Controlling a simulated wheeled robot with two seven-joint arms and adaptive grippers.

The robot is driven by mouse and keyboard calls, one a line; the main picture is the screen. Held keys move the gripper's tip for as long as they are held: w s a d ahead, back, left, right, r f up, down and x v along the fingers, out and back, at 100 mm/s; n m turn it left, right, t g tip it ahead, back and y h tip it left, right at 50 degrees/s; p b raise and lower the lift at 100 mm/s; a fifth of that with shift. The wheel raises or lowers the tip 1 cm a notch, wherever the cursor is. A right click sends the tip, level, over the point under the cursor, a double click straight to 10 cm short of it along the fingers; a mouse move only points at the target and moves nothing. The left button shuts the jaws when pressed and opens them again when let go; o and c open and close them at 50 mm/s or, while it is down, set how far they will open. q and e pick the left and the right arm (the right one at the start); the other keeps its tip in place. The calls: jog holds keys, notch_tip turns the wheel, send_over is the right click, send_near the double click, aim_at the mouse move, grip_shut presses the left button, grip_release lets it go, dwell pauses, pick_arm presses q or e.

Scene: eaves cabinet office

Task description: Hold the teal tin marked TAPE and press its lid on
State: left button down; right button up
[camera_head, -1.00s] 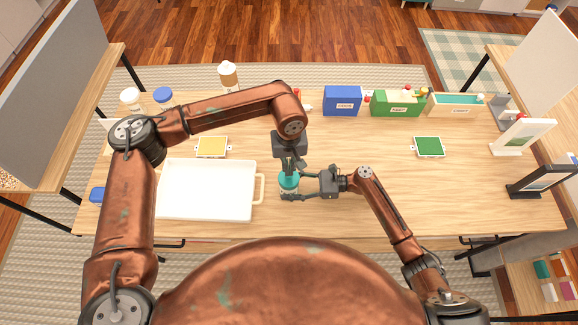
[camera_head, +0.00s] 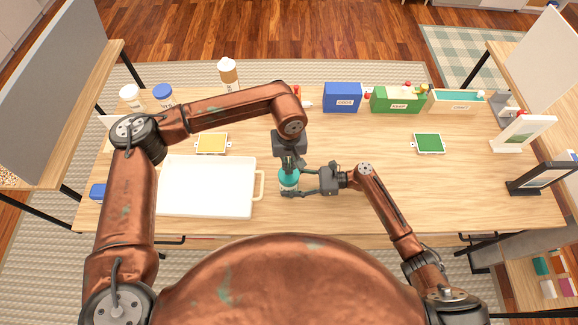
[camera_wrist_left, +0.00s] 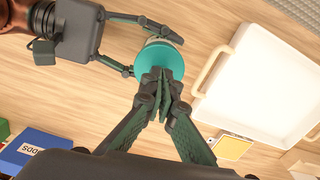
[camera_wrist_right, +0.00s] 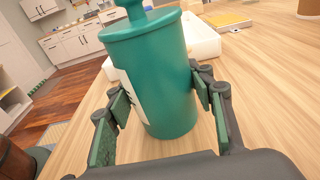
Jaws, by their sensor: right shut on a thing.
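The teal tin (camera_head: 288,182) stands upright near the table's front, right of the white tray. My right gripper (camera_head: 291,185) is shut around its body from the right. In the right wrist view the tin (camera_wrist_right: 165,85) has a pale label at its left, its word unreadable, and a teal lid (camera_wrist_right: 140,27) with a knob on top. Any small gap under the lid cannot be told. My left gripper (camera_head: 290,166) points down over the lid. In the left wrist view its fingertips (camera_wrist_left: 159,88) are together over the lid (camera_wrist_left: 160,62), hiding the knob; contact is unclear.
The white tray (camera_head: 162,205) with its handle lies close left of the tin. A yellow pad (camera_head: 212,143) and a green pad (camera_head: 429,143) lie farther back. Blue (camera_head: 342,98) and green (camera_head: 397,101) boxes line the back edge.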

pick_arm(q)
jog(key=shift+r, duration=3.45)
pick_arm(e)
jog(key=o, duration=1.6)
jog(key=shift+c, duration=0.2)
jog(key=o, duration=0.9)
jog(key=shift+c, duration=0.2)
pick_arm(q)
jog(key=shift+r, duration=0.1)
pick_arm(e)
jog(key=shift+r, duration=0.15)
notch_tip(320, 180, up, 15)
jog(key=p, duration=1.4)
pick_arm(q)
notch_tip(320, 180, up, 16)
jog(key=shift+s, duration=0.25)
pick_arm(e)
jog(key=shift+f, duration=0.2)
